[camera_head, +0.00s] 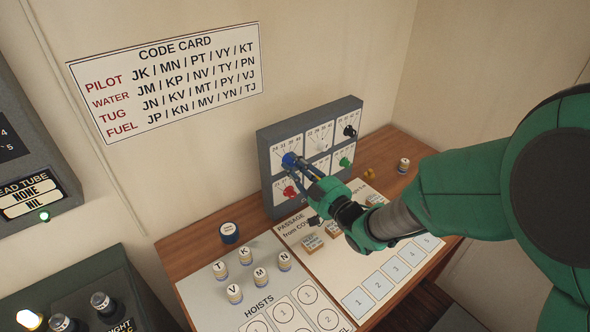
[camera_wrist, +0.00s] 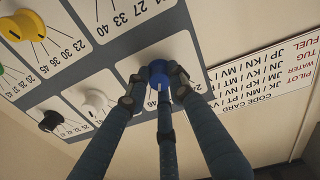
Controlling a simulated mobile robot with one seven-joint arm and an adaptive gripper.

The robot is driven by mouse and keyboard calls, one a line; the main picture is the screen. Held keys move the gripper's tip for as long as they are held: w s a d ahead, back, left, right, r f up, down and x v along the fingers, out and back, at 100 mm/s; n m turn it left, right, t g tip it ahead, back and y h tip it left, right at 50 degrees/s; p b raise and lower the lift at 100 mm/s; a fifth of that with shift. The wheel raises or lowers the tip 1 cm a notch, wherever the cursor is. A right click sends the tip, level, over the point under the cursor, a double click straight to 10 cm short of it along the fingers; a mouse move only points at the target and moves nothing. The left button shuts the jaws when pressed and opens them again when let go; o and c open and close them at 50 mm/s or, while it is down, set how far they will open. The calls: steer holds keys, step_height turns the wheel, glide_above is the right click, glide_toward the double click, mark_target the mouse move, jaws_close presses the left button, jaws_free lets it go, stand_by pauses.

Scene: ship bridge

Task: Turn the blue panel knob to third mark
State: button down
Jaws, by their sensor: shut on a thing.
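The blue knob (camera_head: 288,159) is at the upper left of the grey upright panel (camera_head: 265,165) in the head view. It also shows in the wrist view (camera_wrist: 158,70). My gripper (camera_head: 294,163) is shut on the blue knob; in the wrist view its dark fingers (camera_wrist: 157,84) close around the knob's sides. A pale pointer line shows on the knob's edge in the wrist view. Fan-shaped marks with numbers surround the knob; the fingers cover part of them, and I cannot tell which mark the pointer meets.
A black knob (camera_head: 350,131), a green knob (camera_head: 345,162) and a red knob (camera_head: 290,191) sit on the same panel, close to my gripper. A white knob (camera_wrist: 96,101) is beside the blue one. Lettered pieces (camera_head: 235,293) and cards lie on the desk below.

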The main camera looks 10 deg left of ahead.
steer(key=shift+r+n, duration=0.1)
steer(key=shift+n, duration=0.6)
steer(key=c, duration=1.5)
jaws_free()
steer(key=shift+s+d, duration=0.1)
steer(key=v, duration=1.1)
steer(key=shift+s+d, duration=0.25)
